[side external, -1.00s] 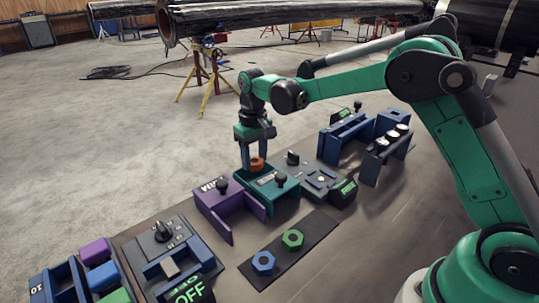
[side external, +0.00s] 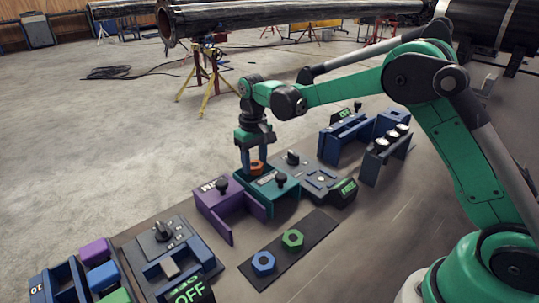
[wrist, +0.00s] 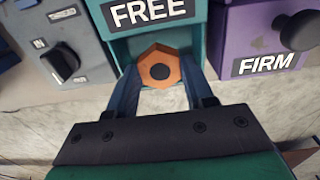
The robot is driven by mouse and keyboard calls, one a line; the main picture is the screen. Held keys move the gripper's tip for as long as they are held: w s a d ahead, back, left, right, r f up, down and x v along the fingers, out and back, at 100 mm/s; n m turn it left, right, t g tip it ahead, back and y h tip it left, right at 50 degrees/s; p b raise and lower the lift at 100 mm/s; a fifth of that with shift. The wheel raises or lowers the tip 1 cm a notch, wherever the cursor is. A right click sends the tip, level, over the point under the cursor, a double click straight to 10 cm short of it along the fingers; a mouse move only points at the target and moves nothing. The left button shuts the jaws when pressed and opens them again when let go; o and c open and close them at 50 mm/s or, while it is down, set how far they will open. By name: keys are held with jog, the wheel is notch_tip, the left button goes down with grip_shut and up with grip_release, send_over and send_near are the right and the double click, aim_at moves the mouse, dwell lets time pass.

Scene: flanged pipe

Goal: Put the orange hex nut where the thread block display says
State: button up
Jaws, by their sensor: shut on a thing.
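My gripper (wrist: 162,85) is shut on the orange hex nut (wrist: 159,69), with one finger on each side of it. In the side view the nut (side external: 257,167) hangs under my gripper (side external: 254,168), at the teal bin (side external: 283,200). In the wrist view the teal bin (wrist: 196,14) is labelled FREE, and the nut is over its open area. Whether the nut touches the bin's floor is unclear. A purple bin (side external: 241,203) stands beside it; in the wrist view that purple bin (wrist: 232,40) reads FIRM. A black display (side external: 345,190) shows green text that appears to read FREE.
A blue nut (side external: 263,262) and a green nut (side external: 292,239) lie on a dark mat (side external: 275,272) in front of the bins. A grey panel with a black knob (wrist: 63,62) adjoins the teal bin. Blue racks (side external: 345,138) stand behind, to the right.

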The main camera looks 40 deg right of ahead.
aim_at(255, 165)
jog(key=shift+f, duration=0.85)
jog(key=o, duration=1.3)
jog(key=shift+o, duration=0.4)
jog(key=shift+r, duration=3.5)
jog(key=shift+r, duration=0.1)
